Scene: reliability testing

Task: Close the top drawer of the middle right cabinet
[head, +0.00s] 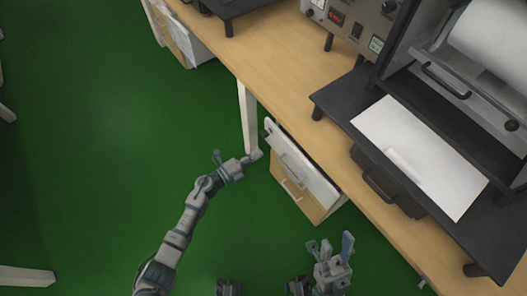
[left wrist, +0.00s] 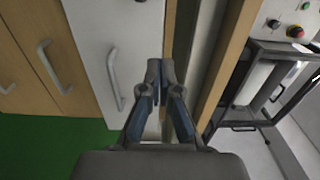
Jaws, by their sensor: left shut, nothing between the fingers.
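The cabinet under the workbench has a white top drawer front (head: 305,167) with a bar handle and a wooden front (head: 290,190) below it. In the left wrist view, the white front (left wrist: 122,45) and its handle fill the middle, with wooden fronts (left wrist: 35,75) to the left. A narrow gap shows beside the white front's upper edge; how far the drawer stands out is unclear. My left gripper (head: 256,156) is shut and empty, at the left end of the white front; its fingertips (left wrist: 160,72) are close to that edge, contact unclear. My right gripper (head: 333,248) is open and empty, below the cabinet in the picture.
The wooden benchtop (head: 265,60) runs diagonally above the cabinet, with a white leg (head: 248,115) near my left gripper. A black stand (head: 440,130) with a white sheet stands on it. Another cabinet (head: 180,40) is at the upper left. The green floor (head: 100,130) is open.

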